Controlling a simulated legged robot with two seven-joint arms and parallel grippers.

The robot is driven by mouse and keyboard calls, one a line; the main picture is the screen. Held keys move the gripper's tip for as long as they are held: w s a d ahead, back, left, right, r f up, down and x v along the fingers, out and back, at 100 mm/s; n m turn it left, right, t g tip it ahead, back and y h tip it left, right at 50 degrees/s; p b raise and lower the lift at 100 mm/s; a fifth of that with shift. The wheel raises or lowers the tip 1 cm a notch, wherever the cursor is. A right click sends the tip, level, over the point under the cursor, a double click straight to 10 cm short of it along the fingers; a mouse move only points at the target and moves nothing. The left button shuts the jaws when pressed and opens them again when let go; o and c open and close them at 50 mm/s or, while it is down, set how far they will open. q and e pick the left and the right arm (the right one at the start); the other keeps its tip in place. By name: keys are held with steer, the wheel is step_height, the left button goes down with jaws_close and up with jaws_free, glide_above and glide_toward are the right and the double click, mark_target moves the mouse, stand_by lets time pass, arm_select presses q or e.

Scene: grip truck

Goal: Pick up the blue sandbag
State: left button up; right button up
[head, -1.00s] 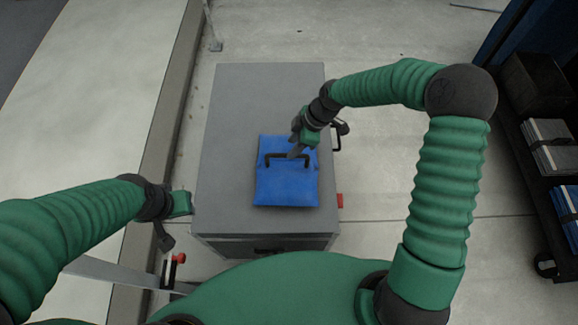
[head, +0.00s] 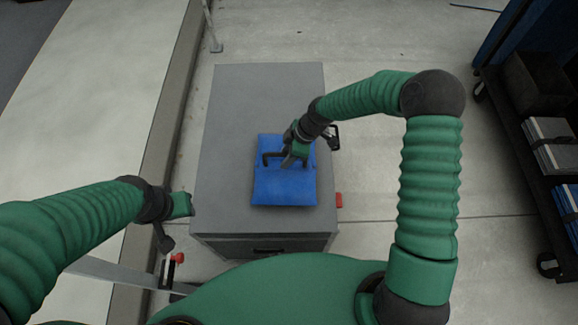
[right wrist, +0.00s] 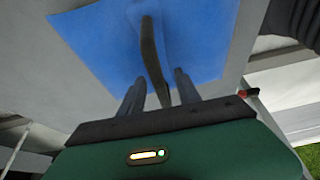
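The blue sandbag (head: 285,188) lies flat on top of a grey cabinet (head: 240,95), with a black handle (head: 271,156) across its upper part. My right gripper (head: 288,160) is over the right part of the handle. In the right wrist view, the open fingers (right wrist: 157,88) stand on either side of the handle (right wrist: 149,50), with gaps showing, and the sandbag (right wrist: 90,42) lies beyond. My left gripper (head: 176,218) is away from the bag, beside the cabinet's left front corner; its finger opening is unclear.
A dark cart (head: 530,150) with grey and blue bags stands at the right. A pale raised platform with a kerb runs along the left. A small red part (head: 339,200) juts from the cabinet's right side. The cabinet top around the bag is clear.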

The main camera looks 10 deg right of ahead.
stand_by(0.3)
jaws_close()
stand_by(1.2)
steer(key=shift+w, duration=0.25)
